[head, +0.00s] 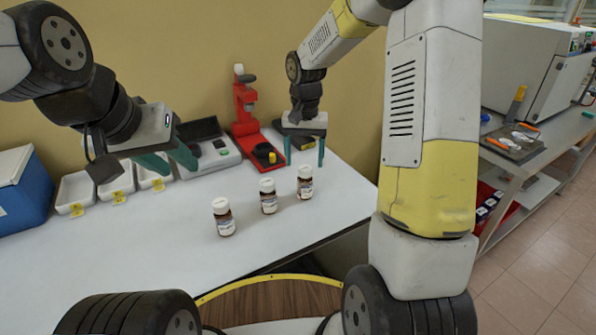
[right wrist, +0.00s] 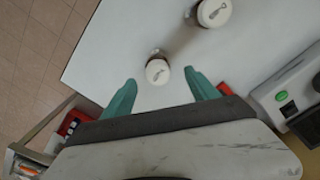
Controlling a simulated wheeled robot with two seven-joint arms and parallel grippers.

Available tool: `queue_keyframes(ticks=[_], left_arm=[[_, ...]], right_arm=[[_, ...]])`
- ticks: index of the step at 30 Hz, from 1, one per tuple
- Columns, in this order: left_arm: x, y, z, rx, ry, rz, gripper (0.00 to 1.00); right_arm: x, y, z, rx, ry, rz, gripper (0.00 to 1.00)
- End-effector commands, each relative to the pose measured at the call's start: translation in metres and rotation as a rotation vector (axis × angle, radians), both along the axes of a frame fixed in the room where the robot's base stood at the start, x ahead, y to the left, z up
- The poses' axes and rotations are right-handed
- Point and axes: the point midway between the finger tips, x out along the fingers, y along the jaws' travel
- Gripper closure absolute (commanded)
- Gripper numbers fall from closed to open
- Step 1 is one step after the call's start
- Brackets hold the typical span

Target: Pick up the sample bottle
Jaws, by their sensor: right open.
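Three brown sample bottles with white caps and labels stand upright in a row on the white table: the left one (head: 223,218), the middle one (head: 268,197) and the right one (head: 305,183). My right gripper (head: 304,163) is open, pointing down just above and behind the right bottle. In the right wrist view, a white cap (right wrist: 158,72), seemingly the right bottle's, lies in line between the teal fingertips (right wrist: 160,77), with nothing gripped. A second cap (right wrist: 214,12) shows farther up. My left gripper (head: 178,167) is open and empty, above the table at left.
White trays (head: 76,191) with yellow tags and a blue box (head: 22,190) stand at the left. A red microscope-like device (head: 246,110) and a grey instrument (head: 209,150) stand at the back. The table front is clear.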

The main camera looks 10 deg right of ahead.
Motion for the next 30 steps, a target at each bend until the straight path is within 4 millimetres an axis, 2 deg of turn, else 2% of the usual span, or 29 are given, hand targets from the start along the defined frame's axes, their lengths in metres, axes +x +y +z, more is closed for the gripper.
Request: queue_keyframes(ticks=[11,19,29,30], left_arm=[[0.0,0.0,0.0,0.0,0.0,0.0,0.64],[0.0,0.0,0.0,0.0,0.001,0.0,0.64],[0.0,0.0,0.0,0.0,0.0,0.0,0.64],[0.0,0.0,0.0,0.0,0.0,0.0,0.64]], right_arm=[[0.001,0.0,-0.04,-0.002,0.014,-0.006,0.32],[-0.004,-0.002,-0.079,-0.001,0.014,-0.005,0.32],[-0.004,-0.002,-0.085,-0.002,0.011,-0.005,0.32],[-0.004,-0.002,-0.085,-0.002,0.011,-0.005,0.4]])
